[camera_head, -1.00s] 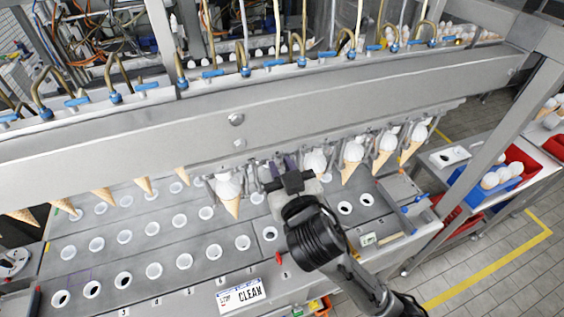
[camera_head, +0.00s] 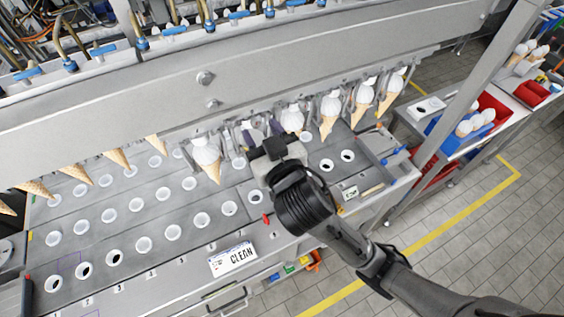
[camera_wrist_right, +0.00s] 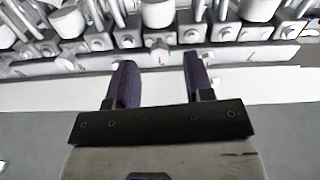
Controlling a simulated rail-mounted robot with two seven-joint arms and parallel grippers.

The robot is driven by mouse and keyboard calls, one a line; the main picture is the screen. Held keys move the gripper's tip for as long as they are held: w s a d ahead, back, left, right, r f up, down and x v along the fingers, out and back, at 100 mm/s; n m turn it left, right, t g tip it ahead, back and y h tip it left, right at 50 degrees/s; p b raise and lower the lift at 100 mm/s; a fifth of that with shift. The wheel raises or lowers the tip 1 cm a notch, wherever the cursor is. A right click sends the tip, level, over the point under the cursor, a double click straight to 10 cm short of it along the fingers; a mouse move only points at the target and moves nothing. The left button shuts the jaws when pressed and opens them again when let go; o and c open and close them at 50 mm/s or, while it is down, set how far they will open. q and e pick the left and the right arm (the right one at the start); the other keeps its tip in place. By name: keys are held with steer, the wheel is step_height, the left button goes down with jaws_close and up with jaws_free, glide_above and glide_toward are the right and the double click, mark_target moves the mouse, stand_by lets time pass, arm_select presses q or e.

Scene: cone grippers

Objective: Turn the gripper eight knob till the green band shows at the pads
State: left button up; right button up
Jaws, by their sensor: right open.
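My right gripper (camera_head: 258,130) is at the row of cone grippers under the long grey beam, between two held white-topped cones, a left one (camera_head: 207,160) and a right one (camera_head: 292,119). In the right wrist view my gripper (camera_wrist_right: 160,75) is open, its two dark purple fingers apart with nothing between them. A small round knob (camera_wrist_right: 159,52) on the grey rail shows beyond the gap, apart from the fingers. I cannot tell whether it is the gripper eight knob. No green band is visible at the pads. My left gripper is not in view.
The grey beam (camera_head: 130,93) runs above the row. Below is a grey deck with several white-rimmed holes and a CLEAN sign (camera_head: 232,259). More cones (camera_head: 332,108) hang on both sides of my gripper.

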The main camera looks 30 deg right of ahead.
steer(key=s+p, duration=1)
steer(key=s, duration=0.1)
steer(key=shift+s+a, duration=0.25)
steer(key=shift+s, duration=0.1)
stand_by(0.8)
